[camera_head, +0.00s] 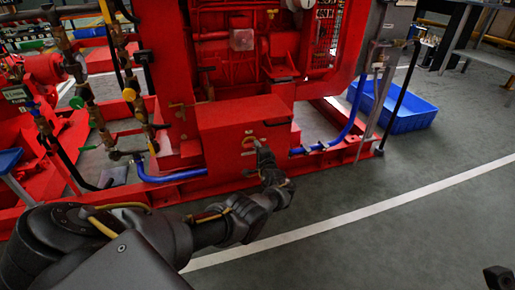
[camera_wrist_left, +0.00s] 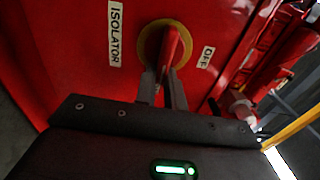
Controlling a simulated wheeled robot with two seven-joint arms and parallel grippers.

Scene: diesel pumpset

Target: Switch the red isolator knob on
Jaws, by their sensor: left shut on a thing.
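The red isolator knob (camera_wrist_left: 173,45) sits on a round yellow plate (camera_wrist_left: 150,40) on a red panel, in the left wrist view. A white ISOLATOR label (camera_wrist_left: 115,33) is on its left and a white OFF label (camera_wrist_left: 206,57) on its right. My left gripper (camera_wrist_left: 165,75) is shut on the knob, with a finger on each side of it. In the head view my left gripper (camera_head: 254,143) reaches the front of the red box (camera_head: 225,150), where it partly hides the knob.
The red pumpset frame (camera_head: 340,158) stands around the box, with blue hoses (camera_head: 172,177) low on both sides. A blue crate (camera_head: 405,117) is on the floor at the right. The grey floor (camera_head: 420,215) in front is clear, crossed by a white line.

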